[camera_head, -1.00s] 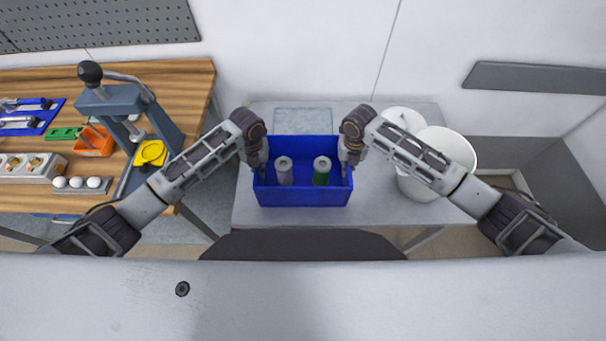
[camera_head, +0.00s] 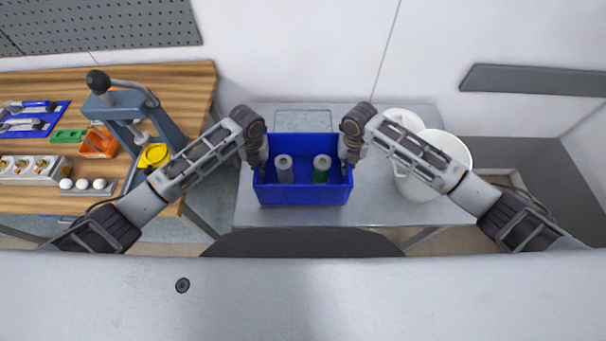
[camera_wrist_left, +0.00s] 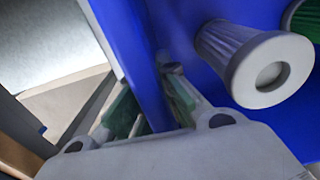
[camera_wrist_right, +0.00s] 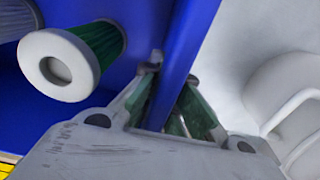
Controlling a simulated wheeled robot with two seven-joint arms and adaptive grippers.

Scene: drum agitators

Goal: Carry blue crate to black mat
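The blue crate (camera_head: 303,195) is in the middle of the head view, over the grey table. Two cylinders stand inside it, one with a grey body (camera_head: 284,170) and one with a green body (camera_head: 321,170). My left gripper (camera_head: 260,168) is at the crate's left wall; in the left wrist view its fingers (camera_wrist_left: 152,105) straddle that wall. My right gripper (camera_head: 346,168) is at the right wall; in the right wrist view its fingers (camera_wrist_right: 168,100) straddle it. Both look shut on the crate. I cannot make out a black mat.
Two white buckets (camera_head: 420,180) stand just right of the crate on the grey table (camera_head: 245,205). A grey panel (camera_head: 303,119) lies behind the crate. A wooden bench (camera_head: 190,85) at left holds a press (camera_head: 130,105), an orange bin (camera_head: 98,142) and other items. A wall stands behind.

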